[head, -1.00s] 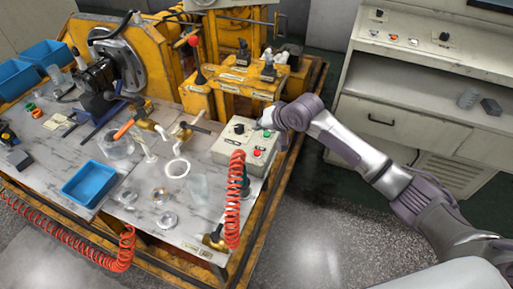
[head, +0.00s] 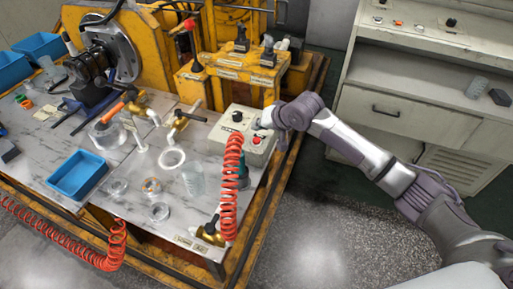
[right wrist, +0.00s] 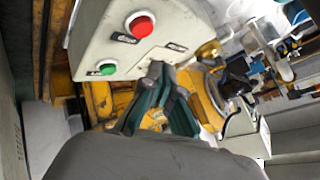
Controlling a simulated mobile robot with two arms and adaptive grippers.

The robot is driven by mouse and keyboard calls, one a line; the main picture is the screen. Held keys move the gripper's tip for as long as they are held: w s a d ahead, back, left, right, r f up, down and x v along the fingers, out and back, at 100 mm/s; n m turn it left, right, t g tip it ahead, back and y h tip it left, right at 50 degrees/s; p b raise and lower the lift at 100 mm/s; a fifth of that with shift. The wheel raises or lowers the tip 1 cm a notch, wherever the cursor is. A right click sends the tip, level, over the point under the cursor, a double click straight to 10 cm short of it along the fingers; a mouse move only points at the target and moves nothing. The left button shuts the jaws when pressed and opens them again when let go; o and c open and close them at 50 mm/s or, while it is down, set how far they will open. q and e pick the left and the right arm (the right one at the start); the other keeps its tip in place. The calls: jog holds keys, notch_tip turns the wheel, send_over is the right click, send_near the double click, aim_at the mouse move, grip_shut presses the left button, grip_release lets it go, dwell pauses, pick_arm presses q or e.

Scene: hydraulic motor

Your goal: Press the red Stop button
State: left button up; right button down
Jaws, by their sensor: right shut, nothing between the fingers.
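The red Stop button (head: 256,140) sits on the sloped top of a pale control box (head: 228,142) on the bench. In the right wrist view the red button (right wrist: 142,25) is large and clear, with a green button (right wrist: 107,68) on the same panel. My right gripper (head: 262,125) is at the right side of the box, close to the red button; no contact shows. In the right wrist view its fingers (right wrist: 158,70) are shut and empty, their tips in front of the panel, below and right of the red button. In the head view the green button is hidden behind the gripper. My left gripper is not in view.
A coiled red hose (head: 230,185) hangs in front of the box. The box also carries a black knob (head: 237,116). Yellow machinery (head: 228,72) stands behind it.

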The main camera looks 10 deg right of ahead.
aim_at(258, 140)
notch_tip(258, 140, down, 2)
jog(key=shift+f, duration=0.25)
dwell(1.1)
jog(key=shift+f, duration=0.4)
jog(key=shift+f, duration=0.45)
dwell(0.8)
jog(key=shift+r+p, duration=0.1)
jog(key=shift+p, duration=0.2)
jog(key=shift+r+p, duration=0.75)
jog(key=shift+p, duration=0.25)
